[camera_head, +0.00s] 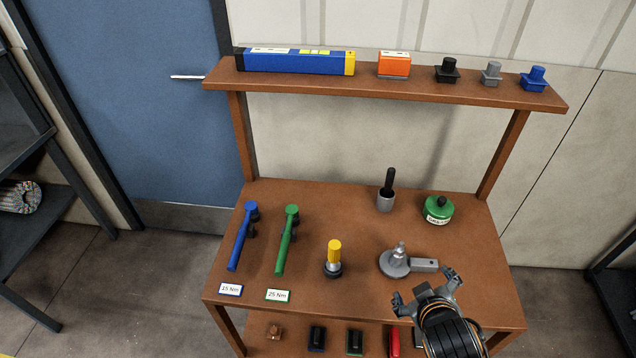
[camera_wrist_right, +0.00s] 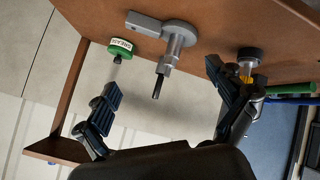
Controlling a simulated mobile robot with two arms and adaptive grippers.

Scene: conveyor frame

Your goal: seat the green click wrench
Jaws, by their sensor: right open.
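The green click wrench (camera_head: 287,240) lies on the brown bench, left of the middle, its head at the back beside dark round pieces. A "25 Nm" label (camera_head: 278,295) is in front of its handle. A blue wrench (camera_head: 242,236) lies parallel on its left, behind a "15 Nm" label (camera_head: 230,289). My right gripper (camera_head: 425,288) is open and empty over the bench's front right, well right of the green wrench. In the right wrist view the green wrench (camera_wrist_right: 290,88) shows partly at the right edge, beyond my open fingers (camera_wrist_right: 160,78). My left gripper is not in view.
Between gripper and wrench stand a yellow-handled tool (camera_head: 334,254) and a grey fixture with a side arm (camera_head: 397,262). Behind are a grey cup with black handle (camera_head: 387,193) and a green can (camera_head: 438,211). An upper shelf (camera_head: 400,88) holds several items.

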